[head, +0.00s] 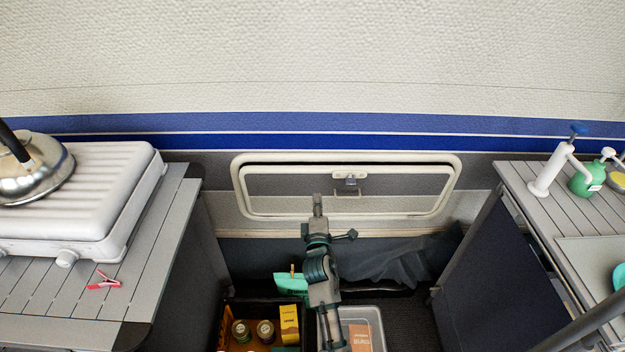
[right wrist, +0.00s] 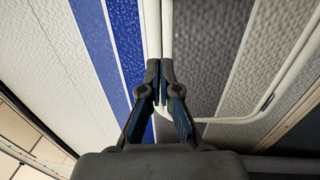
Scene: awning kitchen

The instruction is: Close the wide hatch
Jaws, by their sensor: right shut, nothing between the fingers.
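The wide hatch (head: 275,185) is a grey panel with a white rim, set low in the wall under the blue stripe. It lies in or very near its white frame (head: 447,160); I cannot tell whether it is fully flush. A small latch (head: 351,180) sits at its upper middle. My right gripper (head: 318,200) is in front of the panel, left of the latch, pointing at the wall. In the right wrist view my right gripper (right wrist: 161,92) is shut and empty, with its tips by the white rim (right wrist: 166,40); contact is unclear. My left gripper is out of view.
A slatted counter (head: 60,290) with a white stove (head: 75,190) and metal kettle (head: 35,175) stands at left. Another counter (head: 520,190) with a white pump (head: 548,170) and green sprayer (head: 585,180) stands at right. Crates with jars (head: 265,330) are below my right arm.

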